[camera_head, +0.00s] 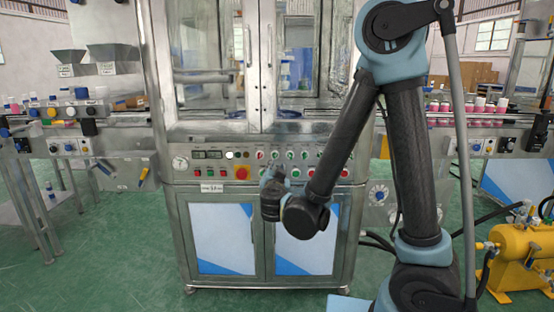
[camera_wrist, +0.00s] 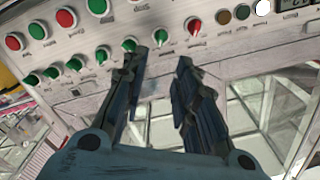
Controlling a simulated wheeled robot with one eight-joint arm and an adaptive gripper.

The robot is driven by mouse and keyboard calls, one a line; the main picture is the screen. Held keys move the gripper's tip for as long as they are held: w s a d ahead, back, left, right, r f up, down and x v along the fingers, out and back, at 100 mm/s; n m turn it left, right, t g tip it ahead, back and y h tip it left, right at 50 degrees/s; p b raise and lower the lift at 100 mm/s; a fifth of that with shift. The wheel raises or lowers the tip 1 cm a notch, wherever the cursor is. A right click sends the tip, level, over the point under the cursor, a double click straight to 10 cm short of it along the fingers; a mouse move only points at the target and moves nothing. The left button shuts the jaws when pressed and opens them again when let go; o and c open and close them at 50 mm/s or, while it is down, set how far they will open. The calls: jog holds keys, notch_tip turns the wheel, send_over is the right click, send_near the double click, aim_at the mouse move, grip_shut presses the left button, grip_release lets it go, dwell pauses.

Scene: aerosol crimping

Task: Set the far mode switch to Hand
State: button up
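A row of pointer-type selector switches runs along the metal control panel (camera_head: 218,165) of the machine in the middle. In the wrist view I see a red selector (camera_wrist: 193,26), then green selectors to its left, the nearest one (camera_wrist: 161,36) lying just beyond the gap between my fingertips. I cannot tell which one is the far mode switch, and its labels are too small to read. My gripper (camera_wrist: 157,66) is open and empty, its two fingers apart. In the head view my gripper (camera_head: 272,172) is in front of the panel and hides part of its lower row.
Red push buttons (camera_wrist: 66,18) and green ones (camera_wrist: 97,6) form another row in the wrist view. A pressure gauge (camera_head: 180,163) sits at the panel's left end. Glass doors (camera_head: 205,60) stand above, and conveyors flank the machine. A yellow tank (camera_head: 522,255) stands at right.

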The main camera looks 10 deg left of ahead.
aim_at(276, 155)
jog(key=x, duration=1.3)
jog(key=shift+w+d, duration=0.1)
jog(key=shift+w, duration=0.1)
grip_shut()
